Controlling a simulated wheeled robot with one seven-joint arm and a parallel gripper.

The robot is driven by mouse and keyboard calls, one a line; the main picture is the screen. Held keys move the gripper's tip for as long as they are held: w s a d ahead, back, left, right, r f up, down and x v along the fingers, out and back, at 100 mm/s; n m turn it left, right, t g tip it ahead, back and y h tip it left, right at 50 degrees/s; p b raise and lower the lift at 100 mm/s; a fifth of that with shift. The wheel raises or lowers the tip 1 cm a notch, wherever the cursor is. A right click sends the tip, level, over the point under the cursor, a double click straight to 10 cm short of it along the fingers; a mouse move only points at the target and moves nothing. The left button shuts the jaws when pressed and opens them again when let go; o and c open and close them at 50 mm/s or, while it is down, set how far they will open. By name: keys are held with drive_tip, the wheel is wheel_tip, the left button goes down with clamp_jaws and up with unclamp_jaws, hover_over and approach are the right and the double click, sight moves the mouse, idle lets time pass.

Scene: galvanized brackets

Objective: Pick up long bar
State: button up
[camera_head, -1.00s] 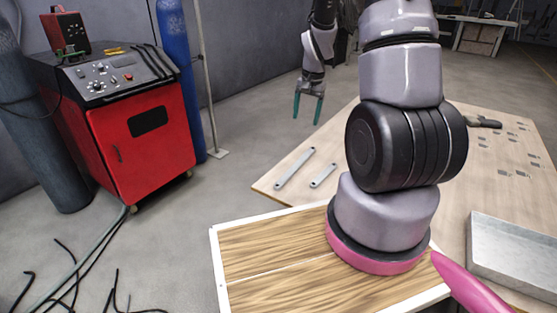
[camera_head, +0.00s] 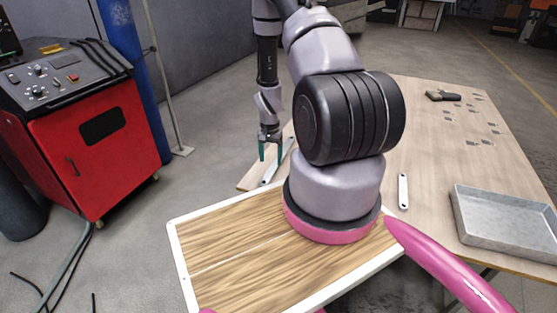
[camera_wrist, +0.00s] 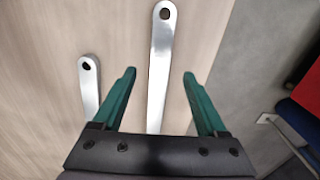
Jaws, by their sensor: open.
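The long bar, a flat grey metal strip with a hole near its end, lies on the wooden table; it shows in the wrist view (camera_wrist: 161,70) and, partly behind my gripper, in the head view (camera_head: 283,155). My gripper (camera_head: 270,157) is open and empty above it. In the wrist view my gripper (camera_wrist: 160,76) has its green fingers on either side of the bar, apart from it; the bar's near part is hidden by the gripper body. A shorter bar (camera_wrist: 89,88) lies to the left there; a short bar (camera_head: 403,191) shows right of my arm in the head view.
A metal tray (camera_head: 507,222) sits at the table's right, with a dark tool (camera_head: 442,96) and several small plates farther back. The red machine (camera_head: 95,150) stands on the floor at left. The table (camera_head: 425,140) is clear around the bars.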

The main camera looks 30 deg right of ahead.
sight(271, 171)
wheel_tip(271, 171, down, 5)
drive_tip(key=shift+f, duration=0.1)
clamp_jaws()
